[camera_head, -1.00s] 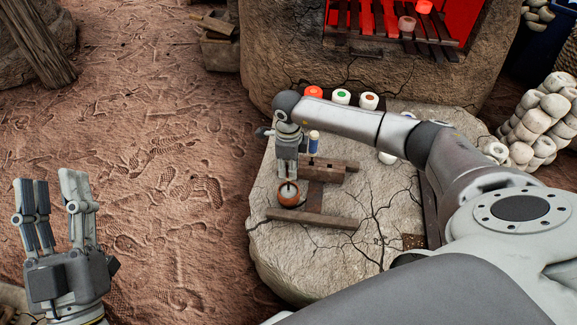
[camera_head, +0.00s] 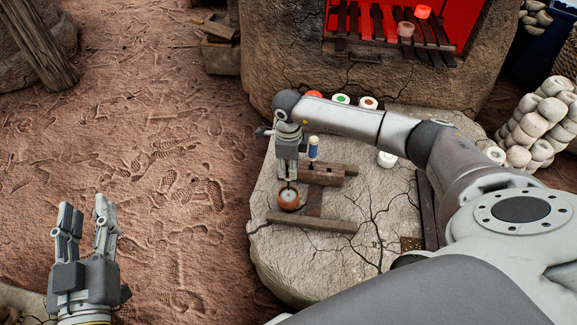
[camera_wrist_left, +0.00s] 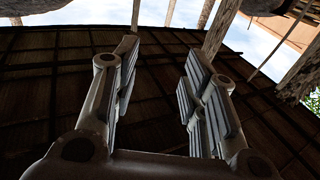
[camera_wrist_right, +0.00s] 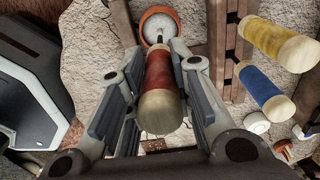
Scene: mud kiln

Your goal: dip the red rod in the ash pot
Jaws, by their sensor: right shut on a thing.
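The red rod (camera_wrist_right: 160,95) is upright between the fingers of my right gripper (camera_head: 287,178), which is shut on it. In the head view the fingers hide its red handle; only a thin dark shaft shows below them. The ash pot (camera_head: 281,202) is a small round orange-brown pot with pale ash inside, standing on the stone slab directly below. It also shows in the right wrist view (camera_wrist_right: 147,14). The shaft's lower end appears at the pot's mouth; I cannot tell how deep it is. My left gripper (camera_head: 86,215) is open and empty, far left of the slab.
A blue rod (camera_head: 313,150) stands in a wooden rack (camera_head: 325,173) beside my right gripper; a yellow rod (camera_wrist_right: 278,42) shows nearby. A wooden bar (camera_head: 312,222) lies in front of the pot. The glowing kiln (camera_head: 460,25) is behind. Bare ground lies left.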

